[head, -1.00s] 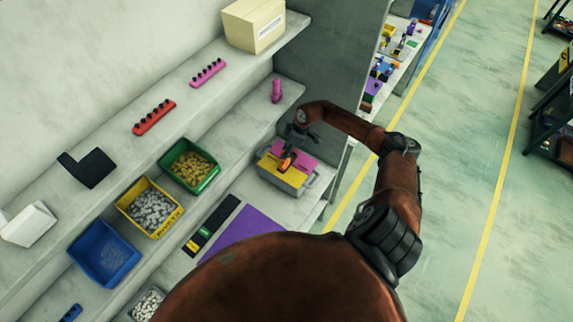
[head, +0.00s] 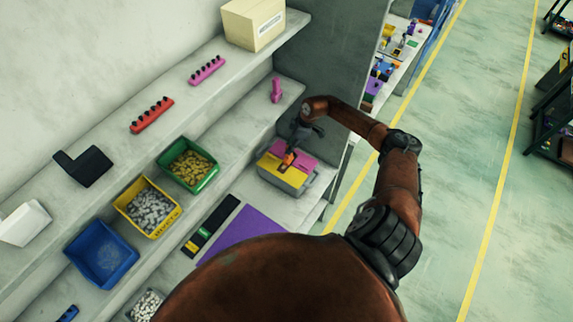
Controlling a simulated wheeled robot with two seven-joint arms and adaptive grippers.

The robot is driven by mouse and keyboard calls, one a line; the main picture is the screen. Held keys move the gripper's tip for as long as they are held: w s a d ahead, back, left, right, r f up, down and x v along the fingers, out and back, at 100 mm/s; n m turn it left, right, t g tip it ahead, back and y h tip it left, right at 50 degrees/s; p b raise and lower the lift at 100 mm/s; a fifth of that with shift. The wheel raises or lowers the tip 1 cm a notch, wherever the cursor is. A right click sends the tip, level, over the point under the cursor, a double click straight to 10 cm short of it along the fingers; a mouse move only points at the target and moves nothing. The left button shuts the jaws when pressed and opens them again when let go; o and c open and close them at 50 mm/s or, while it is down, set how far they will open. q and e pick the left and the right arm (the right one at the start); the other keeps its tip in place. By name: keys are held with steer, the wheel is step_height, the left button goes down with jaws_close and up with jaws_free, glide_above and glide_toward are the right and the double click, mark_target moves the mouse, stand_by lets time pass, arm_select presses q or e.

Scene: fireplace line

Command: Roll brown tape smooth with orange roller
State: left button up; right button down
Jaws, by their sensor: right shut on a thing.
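My right arm reaches over the lower shelf from the right. My right gripper (head: 297,146) is shut on the orange roller (head: 289,158), which is small and partly hidden by the fingers. The roller is over the top of a grey box (head: 306,186) with pink (head: 306,160) and yellow (head: 282,174) parts on top. I cannot tell whether the roller touches the top. The brown tape cannot be made out at this size. My left gripper is not in view.
A green bin (head: 188,164), a yellow bin (head: 147,207) and a blue bin (head: 102,253) stand to the left. A pink bottle-like object (head: 277,90) stands on the shelf behind the box. A purple mat (head: 243,231) lies left of the box. A grey wall panel (head: 333,72) rises behind.

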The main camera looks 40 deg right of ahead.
steer(key=shift+d+f, duration=0.1)
steer(key=shift+d, duration=0.15)
steer(key=shift+w+d+b, duration=0.35)
steer(key=shift+d+b, duration=0.2)
steer(key=shift+d, duration=0.3)
steer(key=shift+a, duration=0.1)
steer(key=shift+s+a+p, duration=0.2)
steer(key=shift+a+p, duration=0.3)
steer(key=shift+p, duration=0.1)
steer(key=shift+s+a+p, duration=0.15)
steer(key=shift+a+p, duration=0.3)
steer(key=shift+p, duration=0.15)
steer(key=shift+a, duration=0.15)
